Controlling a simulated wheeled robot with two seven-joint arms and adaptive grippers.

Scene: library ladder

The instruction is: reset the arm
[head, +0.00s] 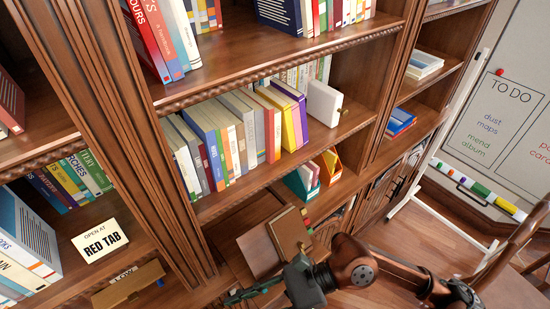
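My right arm comes in from the lower right, its copper-coloured elbow bent. Its dark gripper (240,295) points left at the bottom edge of the head view, in front of the bookcase's lower part. The fingers are seen side-on and partly cut off, so I cannot tell whether they are open or shut. No held object is visible. My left gripper is not in view.
A wooden bookcase (270,82) with rows of books fills the left and middle. A brown book-like object (288,233) lies near my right gripper.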

